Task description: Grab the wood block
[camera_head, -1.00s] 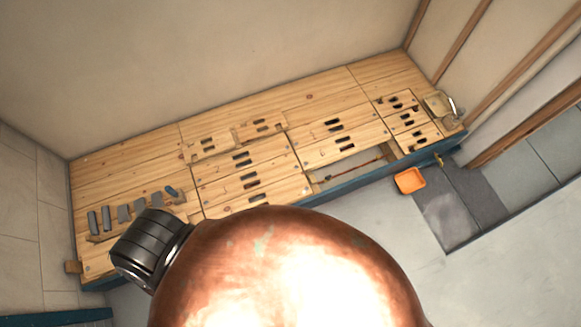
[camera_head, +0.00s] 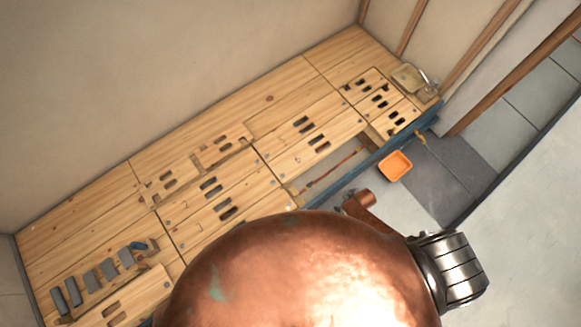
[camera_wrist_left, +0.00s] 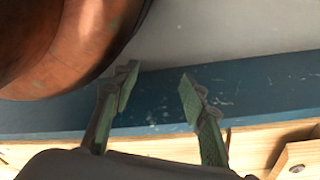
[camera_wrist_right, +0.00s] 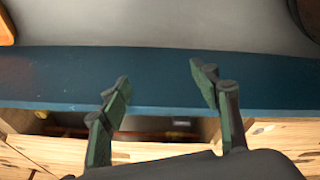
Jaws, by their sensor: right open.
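No piece in the current views can be told for sure as the wood block. A pale wooden piece (camera_wrist_left: 296,160) with a dark hole shows at the lower right of the left wrist view; I cannot tell whether it is a loose block or a bench panel. My left gripper (camera_wrist_left: 158,80) is open and empty above the blue bench edge, hidden in the head view. My right gripper (camera_head: 344,210) shows small and partly hidden beside the front of the bench. In the right wrist view its fingers (camera_wrist_right: 160,78) are apart with nothing between them.
The long wooden bench (camera_head: 275,98) has slotted panels and a blue front edge (camera_head: 352,176). Several grey pieces (camera_head: 92,280) stand at its left. An orange tray (camera_head: 396,166) lies on the floor by dark tiles. My copper-coloured body covers the bottom centre.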

